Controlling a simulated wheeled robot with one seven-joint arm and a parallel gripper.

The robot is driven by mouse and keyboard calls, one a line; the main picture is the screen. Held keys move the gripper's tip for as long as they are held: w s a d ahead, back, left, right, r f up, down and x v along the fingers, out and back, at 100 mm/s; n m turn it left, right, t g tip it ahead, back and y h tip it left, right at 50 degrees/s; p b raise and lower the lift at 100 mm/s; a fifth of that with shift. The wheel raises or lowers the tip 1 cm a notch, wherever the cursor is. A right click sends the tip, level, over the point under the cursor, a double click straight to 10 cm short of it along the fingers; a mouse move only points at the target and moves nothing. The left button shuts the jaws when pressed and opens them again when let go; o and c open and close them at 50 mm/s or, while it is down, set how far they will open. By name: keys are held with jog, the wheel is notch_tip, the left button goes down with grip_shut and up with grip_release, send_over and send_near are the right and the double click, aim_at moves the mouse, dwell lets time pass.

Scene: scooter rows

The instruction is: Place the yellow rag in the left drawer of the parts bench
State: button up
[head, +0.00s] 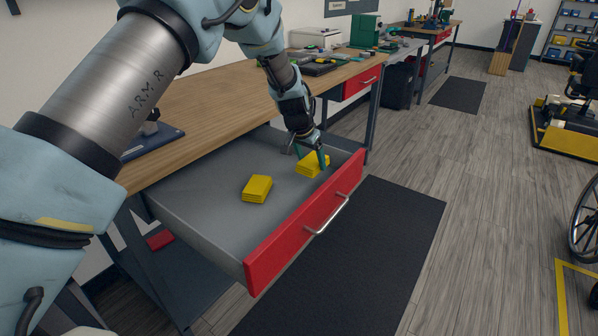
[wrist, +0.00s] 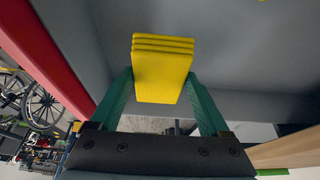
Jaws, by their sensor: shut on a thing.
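The left drawer (head: 222,217) of the parts bench (head: 205,108) is pulled out, with a red front and a grey inside. My gripper (head: 311,154) is over the drawer's right end, pointing down. Its green fingers are shut on a folded yellow rag (head: 312,165). The same rag (wrist: 163,72) sits between the fingers in the wrist view. I cannot tell whether it touches the drawer floor. A second folded yellow rag (head: 257,188) lies on the drawer floor to the left, apart from the held one.
A second red drawer (head: 361,81) further along the bench is shut. Tools and a green box (head: 364,31) stand on the bench top. A dark mat (head: 385,240) lies on the floor before the open drawer. A wheel (head: 585,222) is at the right edge.

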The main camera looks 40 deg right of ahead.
aim_at(310, 182)
jog(key=shift+f+p, duration=0.4)
jog(key=shift+f, duration=2.05)
jog(key=o, duration=1.2)
jog(key=shift+r, duration=0.1)
jog(key=b+v, duration=0.2)
jog(key=v, duration=1)
jog(key=shift+a, duration=0.1)
